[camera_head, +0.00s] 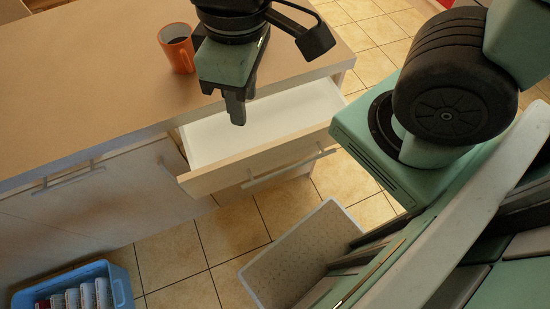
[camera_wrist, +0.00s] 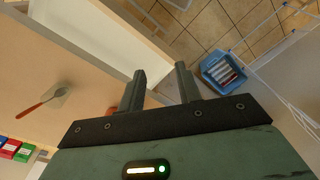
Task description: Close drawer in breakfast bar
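The breakfast bar's drawer (camera_head: 255,158) is pulled out, with a white, empty-looking interior and a pale front panel carrying a bar handle (camera_head: 290,168). In the wrist view, the drawer (camera_wrist: 85,28) is at upper left. My gripper (camera_head: 237,113) points down over the drawer opening in the head view, behind the front panel. Its two fingers (camera_wrist: 161,85) stand apart in the wrist view with nothing between them. I cannot tell whether a fingertip touches the drawer. The breakfast bar's top (camera_head: 80,75) lies to the left.
An orange mug (camera_head: 178,47) stands on the bar top near my gripper. A red-handled utensil (camera_wrist: 40,103) and several coloured boxes (camera_wrist: 15,149) show in the wrist view. A blue crate (camera_head: 121,285) with several containers is on the floor.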

